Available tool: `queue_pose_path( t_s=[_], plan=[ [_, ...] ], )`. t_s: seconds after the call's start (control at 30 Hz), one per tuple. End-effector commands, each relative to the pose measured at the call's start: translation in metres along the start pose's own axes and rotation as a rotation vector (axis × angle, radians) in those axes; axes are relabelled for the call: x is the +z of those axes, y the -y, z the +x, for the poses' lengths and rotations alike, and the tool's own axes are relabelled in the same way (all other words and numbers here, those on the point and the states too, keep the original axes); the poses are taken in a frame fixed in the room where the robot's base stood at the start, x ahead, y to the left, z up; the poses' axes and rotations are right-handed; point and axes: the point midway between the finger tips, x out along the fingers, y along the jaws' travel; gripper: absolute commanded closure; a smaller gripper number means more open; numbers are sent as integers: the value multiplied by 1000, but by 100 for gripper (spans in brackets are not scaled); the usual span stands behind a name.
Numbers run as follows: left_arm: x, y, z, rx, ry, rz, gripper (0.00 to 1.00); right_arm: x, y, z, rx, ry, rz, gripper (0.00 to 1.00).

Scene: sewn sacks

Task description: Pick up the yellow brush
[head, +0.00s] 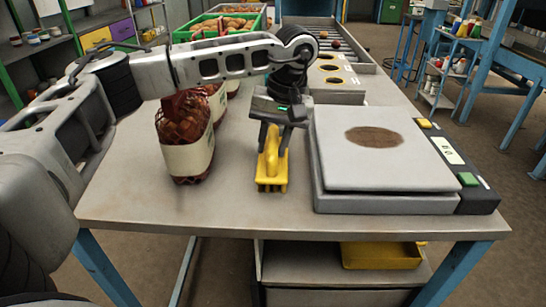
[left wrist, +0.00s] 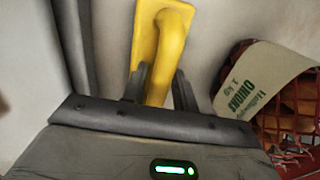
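The yellow brush (head: 271,172) is at the middle of the grey table, its handle pointing up and away. It seems to stand on the table top. My left gripper (head: 273,140) is above it, pointing down, with one finger on each side of the handle. In the left wrist view the brush (left wrist: 163,45) runs up from between the fingers of the left gripper (left wrist: 160,88). The fingers are very close to the handle, and I cannot tell whether they press on it. My right gripper is not in view.
A red mesh sack (head: 187,150) with a pale label stands left of the brush, with more sacks behind it. A scale (head: 385,178) with a flat grey plate stands close on the right. The table front (head: 240,215) is bare. A yellow tray (head: 382,257) is below.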

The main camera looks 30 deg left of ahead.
Motion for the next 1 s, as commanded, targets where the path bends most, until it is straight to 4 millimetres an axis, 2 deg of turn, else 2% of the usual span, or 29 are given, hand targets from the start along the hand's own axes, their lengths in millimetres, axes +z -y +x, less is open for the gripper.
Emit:
queue_pose_path(
  t_s=[0.1,0.13,0.2,0.23,0.53,0.67,0.87,1.0],
  plan=[
    [0,0,0,0,0,0,72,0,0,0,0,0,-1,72],
    [0,0,0,0,0,0,77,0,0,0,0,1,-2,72],
    [0,0,0,0,0,0,97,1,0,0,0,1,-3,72],
    [0,0,0,0,0,0,100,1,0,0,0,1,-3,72],
    [0,0,-2,0,-1,-1,100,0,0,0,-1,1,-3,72],
    [0,2,-8,0,0,-1,100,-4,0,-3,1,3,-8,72],
    [0,8,-35,0,0,-2,100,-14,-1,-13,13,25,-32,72],
    [-4,12,-65,1,1,-14,100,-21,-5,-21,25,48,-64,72]
  ],
)
